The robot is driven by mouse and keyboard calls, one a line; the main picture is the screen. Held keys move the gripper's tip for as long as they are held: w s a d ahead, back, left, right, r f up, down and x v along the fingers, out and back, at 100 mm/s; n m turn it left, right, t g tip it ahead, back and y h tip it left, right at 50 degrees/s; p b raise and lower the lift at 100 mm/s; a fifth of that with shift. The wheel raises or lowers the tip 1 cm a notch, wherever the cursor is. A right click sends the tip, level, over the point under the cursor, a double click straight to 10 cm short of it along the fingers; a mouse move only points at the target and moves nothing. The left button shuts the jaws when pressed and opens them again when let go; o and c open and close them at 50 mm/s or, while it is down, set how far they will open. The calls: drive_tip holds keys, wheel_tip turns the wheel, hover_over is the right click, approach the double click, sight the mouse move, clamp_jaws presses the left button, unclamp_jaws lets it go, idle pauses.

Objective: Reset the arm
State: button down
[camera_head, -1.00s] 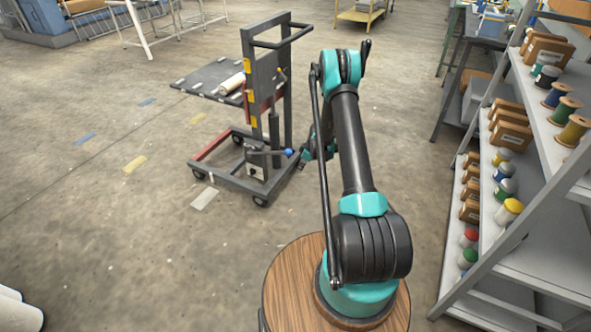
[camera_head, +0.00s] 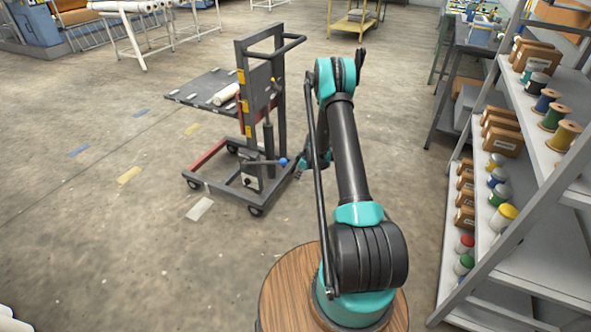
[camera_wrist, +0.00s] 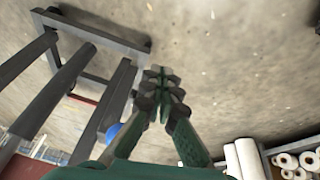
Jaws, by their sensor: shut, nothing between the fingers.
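My arm stands folded on the round wooden top in the head view, its upper link raised and its end hanging down behind it. My gripper (camera_wrist: 160,78) shows in the wrist view with its green and dark fingers together and nothing between them. In the head view only a little of the gripper end (camera_head: 301,170) shows beside the arm, close in the picture to the lift cart's blue knob (camera_head: 283,162). The wrist view also shows that blue knob (camera_wrist: 114,132) just left of the fingers; whether they touch is unclear.
A grey lift cart (camera_head: 243,90) with a white roll (camera_head: 225,94) on its platform stands left of the arm. A shelf rack (camera_head: 520,240) with spools and boxes stands at right. The floor (camera_head: 120,240) at left is open.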

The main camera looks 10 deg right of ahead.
drive_tip(key=shift+r, duration=0.1)
drive_tip(key=s+r+m+h, duration=0.1)
drive_tip(key=s+r+m, duration=0.1)
drive_tip(key=s+r, duration=0.5)
drive_tip(key=s+r+m, duration=0.2)
drive_tip(key=s+r, duration=0.2)
drive_tip(key=r, duration=0.7)
drive_tip(key=s+r+m+h, duration=0.1)
drive_tip(key=s+r+m, duration=0.1)
drive_tip(key=s+r, duration=0.5)
drive_tip(key=s+r+m, duration=0.3)
drive_tip(key=s, duration=0.9)
drive_tip(key=s+r+m+t+h, duration=0.1)
drive_tip(key=s+r+m, duration=0.2)
drive_tip(key=s, duration=0.9)
drive_tip(key=shift+r+m+t, duration=0.2)
drive_tip(key=shift+m+t, duration=0.1)
